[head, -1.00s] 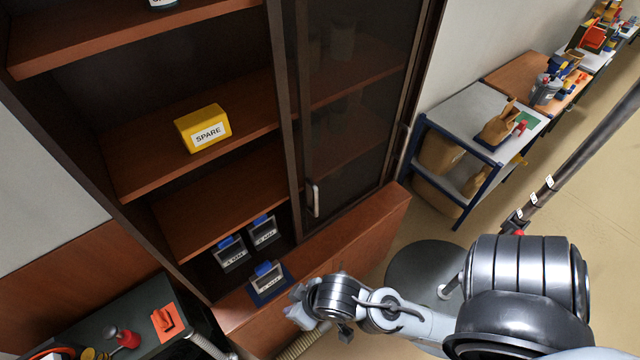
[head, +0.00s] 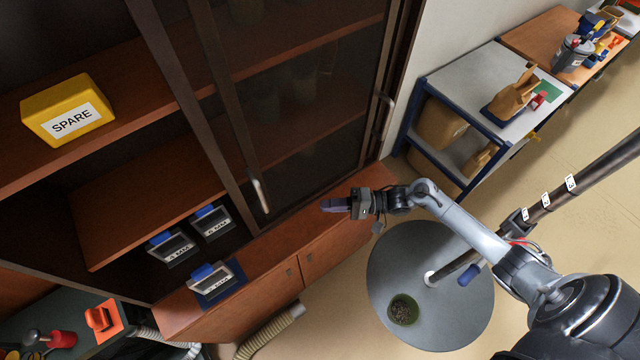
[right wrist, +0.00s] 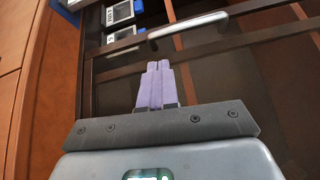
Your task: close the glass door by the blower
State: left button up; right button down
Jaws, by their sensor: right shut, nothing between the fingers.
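The dark-framed glass door (head: 290,95) covers the right part of the wooden cabinet, and the left part stands open. A pale upright handle (head: 259,193) is on its left frame. A second handle (head: 384,117) is at the far right. My right gripper (head: 326,205) is shut and empty, in front of the cabinet to the right of the first handle. In the right wrist view its purple fingers (right wrist: 158,68) point toward the door, with a handle (right wrist: 188,25) just beyond the tips, seemingly apart. My left gripper is out of view. I cannot make out the blower.
A yellow SPARE box (head: 68,110) sits on an open shelf. Several blue-topped labelled boxes (head: 215,280) stand low in the cabinet. A round grey table (head: 440,300) holds a green dish (head: 404,309). A ribbed hose (head: 268,332) lies on the floor. A cart (head: 480,95) stands right.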

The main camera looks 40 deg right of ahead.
jog(key=w+r+n, duration=0.1)
jog(key=w+r, duration=0.1)
jog(key=w, duration=0.3)
pick_arm(q)
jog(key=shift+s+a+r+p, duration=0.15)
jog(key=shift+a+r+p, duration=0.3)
jog(key=shift+p, duration=0.4)
pick_arm(e)
jog(key=s+a+x, duration=0.1)
jog(key=s+x, duration=0.1)
jog(key=x, duration=0.9)
jog(key=shift+a+r, duration=0.2)
jog(key=shift+a, duration=0.05)
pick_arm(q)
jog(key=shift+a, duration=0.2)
